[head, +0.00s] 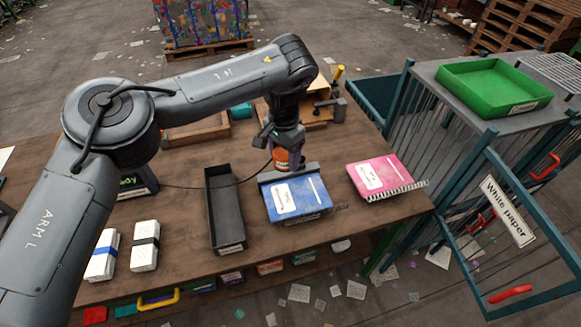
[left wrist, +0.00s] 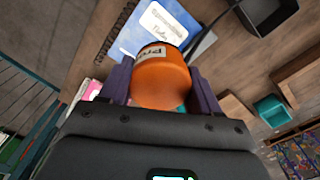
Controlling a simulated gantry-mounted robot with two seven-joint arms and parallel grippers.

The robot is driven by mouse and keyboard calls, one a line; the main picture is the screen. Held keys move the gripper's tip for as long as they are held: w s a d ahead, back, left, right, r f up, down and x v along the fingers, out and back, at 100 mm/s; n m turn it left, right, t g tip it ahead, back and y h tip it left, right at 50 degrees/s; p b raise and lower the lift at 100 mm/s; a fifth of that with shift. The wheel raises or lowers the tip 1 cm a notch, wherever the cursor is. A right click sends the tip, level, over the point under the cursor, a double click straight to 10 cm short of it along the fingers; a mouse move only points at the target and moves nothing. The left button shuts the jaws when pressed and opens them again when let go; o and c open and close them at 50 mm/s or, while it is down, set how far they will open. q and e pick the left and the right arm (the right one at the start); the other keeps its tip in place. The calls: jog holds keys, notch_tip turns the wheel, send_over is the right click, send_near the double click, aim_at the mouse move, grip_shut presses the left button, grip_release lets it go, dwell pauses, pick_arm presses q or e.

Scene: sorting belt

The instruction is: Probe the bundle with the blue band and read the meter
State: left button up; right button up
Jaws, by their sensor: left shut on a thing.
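The bundle with the blue band (head: 103,256) is a white paper stack lying at the table's front left. A white bundle with a dark band (head: 145,247) lies just to its right. My left gripper (head: 283,152) is shut on an orange probe (head: 281,160), well to the right of both bundles and behind a blue notebook. The orange probe (left wrist: 160,80) fills the jaws in the left wrist view, its label partly readable. A dark cable runs from it toward the meter (head: 135,182), whose green screen text ends in "dy"; my arm hides the rest. My right gripper is out of view.
A black tray (head: 212,190) stands between the bundles and the blue notebook (head: 297,198). A pink notebook (head: 379,176) lies at right. Wooden trays (head: 197,132) are behind. A cage cart (head: 400,95) with a green tray (head: 494,88) adjoins the table's right.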

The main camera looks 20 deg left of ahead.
pick_arm(q)
jog(key=s+a+f+n+p, duration=0.2)
jog(key=s+a+f+p, duration=0.1)
jog(key=a, duration=0.5)
jog(key=s+a+f+n+p, duration=0.2)
jog(key=s+a+f+p, duration=0.1)
jog(key=a, duration=0.6)
jog(key=s+a+f+n+p, duration=0.2)
jog(key=s+a+f+p, duration=0.15)
jog(key=a, duration=0.45)
jog(key=s+a+n+p, duration=0.1)
jog(key=s+a+p, duration=0.2)
jog(key=s+a, duration=0.7)
jog(key=s+a+f+n+p, duration=0.1)
jog(key=s+a+p, duration=0.3)
jog(key=s+a, duration=0.5)
jog(key=s+n, duration=0.1)
jog(key=s, duration=0.6)
jog(key=shift+s+a+f, duration=0.3)
jog(key=shift+a, duration=0.05)
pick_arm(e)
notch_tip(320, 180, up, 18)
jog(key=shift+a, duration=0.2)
